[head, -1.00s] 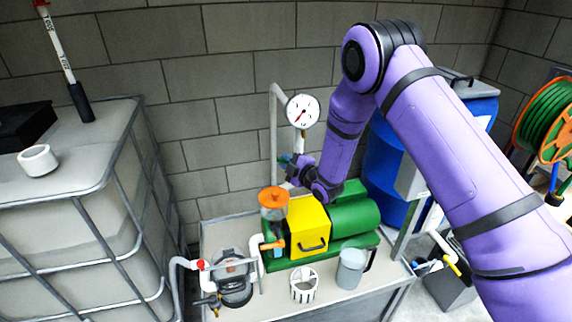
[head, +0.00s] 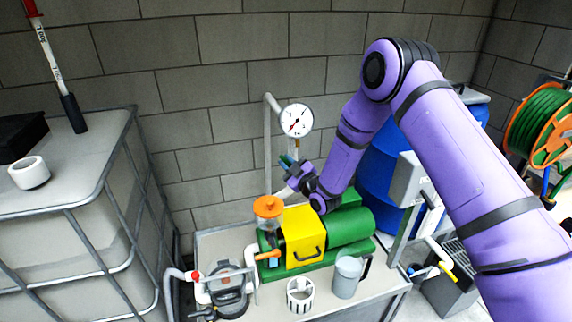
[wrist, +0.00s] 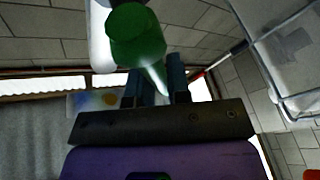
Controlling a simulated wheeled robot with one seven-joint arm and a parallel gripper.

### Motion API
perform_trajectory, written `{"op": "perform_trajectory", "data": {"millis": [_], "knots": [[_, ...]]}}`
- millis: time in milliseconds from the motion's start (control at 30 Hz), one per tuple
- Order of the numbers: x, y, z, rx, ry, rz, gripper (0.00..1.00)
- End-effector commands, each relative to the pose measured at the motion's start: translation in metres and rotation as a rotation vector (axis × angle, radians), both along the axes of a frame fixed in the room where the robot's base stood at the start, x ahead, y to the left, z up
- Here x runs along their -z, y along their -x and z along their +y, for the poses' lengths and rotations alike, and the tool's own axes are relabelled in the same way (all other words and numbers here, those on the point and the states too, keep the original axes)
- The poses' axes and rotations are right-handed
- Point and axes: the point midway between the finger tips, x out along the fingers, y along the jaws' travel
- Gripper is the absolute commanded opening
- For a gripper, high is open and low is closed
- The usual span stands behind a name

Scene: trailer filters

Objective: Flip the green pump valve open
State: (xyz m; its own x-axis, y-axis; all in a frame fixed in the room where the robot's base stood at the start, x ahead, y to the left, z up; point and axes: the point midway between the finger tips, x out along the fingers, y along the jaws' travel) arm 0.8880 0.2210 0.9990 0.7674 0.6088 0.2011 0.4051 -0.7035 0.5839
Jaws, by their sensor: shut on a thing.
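The green valve handle (wrist: 138,40) shows large in the wrist view, with a rounded head and a narrow lever running down between my fingers. A white pipe (wrist: 101,40) stands beside it. My gripper (wrist: 155,88) is shut on the green lever, with one dark finger on each side. In the head view my gripper (head: 290,172) is at the upright pipe below the round gauge (head: 297,120), above the pump. There the gripper largely hides the valve, and its exact angle cannot be told.
The yellow and green pump (head: 303,238) stands on a grey bench, with an orange-capped filter (head: 268,207) at its left. A grey jug (head: 346,277) and a white basket (head: 300,294) stand in front. A caged tank (head: 70,225) is at left, a blue barrel (head: 380,165) behind my arm.

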Motion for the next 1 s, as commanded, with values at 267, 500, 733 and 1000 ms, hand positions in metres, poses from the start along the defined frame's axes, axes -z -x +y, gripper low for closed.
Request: {"op": "perform_trajectory", "data": {"millis": [267, 500, 733, 1000], "knots": [[0.001, 0.0, -0.001, 0.001, -0.002, 0.005, 0.0], [0.001, 0.0, -0.001, 0.001, -0.001, 0.004, 0.42], [0.001, 0.0, -0.001, 0.0, -0.001, 0.002, 0.42], [0.006, 0.02, -0.017, 0.003, 0.0, 0.004, 0.42]]}}
